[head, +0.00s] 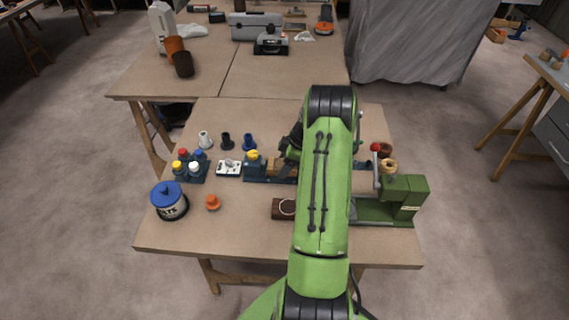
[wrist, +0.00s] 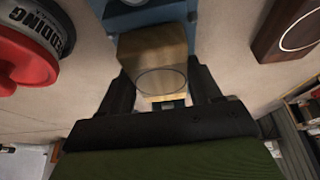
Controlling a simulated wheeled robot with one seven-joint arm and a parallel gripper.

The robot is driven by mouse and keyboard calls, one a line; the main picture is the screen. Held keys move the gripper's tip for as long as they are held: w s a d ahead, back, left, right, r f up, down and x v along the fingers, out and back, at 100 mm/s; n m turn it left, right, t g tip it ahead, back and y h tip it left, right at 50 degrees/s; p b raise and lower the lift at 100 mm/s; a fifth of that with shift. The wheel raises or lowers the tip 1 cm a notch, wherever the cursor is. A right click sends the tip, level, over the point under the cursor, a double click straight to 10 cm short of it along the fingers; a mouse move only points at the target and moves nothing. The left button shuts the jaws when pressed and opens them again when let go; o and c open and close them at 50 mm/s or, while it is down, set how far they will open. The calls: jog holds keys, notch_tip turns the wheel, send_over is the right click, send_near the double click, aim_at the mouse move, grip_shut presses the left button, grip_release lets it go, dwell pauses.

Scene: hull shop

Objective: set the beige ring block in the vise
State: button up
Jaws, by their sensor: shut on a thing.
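The beige ring block (wrist: 152,62), with a thin dark ring on its face, is between the two fingers of my gripper (wrist: 158,95) in the wrist view. My gripper is shut on it. The blue vise (wrist: 150,15) shows just beyond the block. In the head view the block (head: 279,166) is at the right part of the vise (head: 256,178), with my gripper (head: 284,160) partly hidden by my green arm. I cannot tell whether the block rests in the vise or hangs just over it.
A dark brown block with a pale ring (head: 287,208) lies in front of the vise. A small orange piece (head: 213,203) and a lettered can (head: 169,202) stand front left. A green machine (head: 404,198) stands right.

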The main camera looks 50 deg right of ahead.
jog(key=shift+f+b, duration=0.6)
jog(key=o, duration=0.8)
jog(key=shift+r, duration=0.1)
jog(key=p+v, duration=0.6)
jog(key=v, duration=0.5)
dwell(0.3)
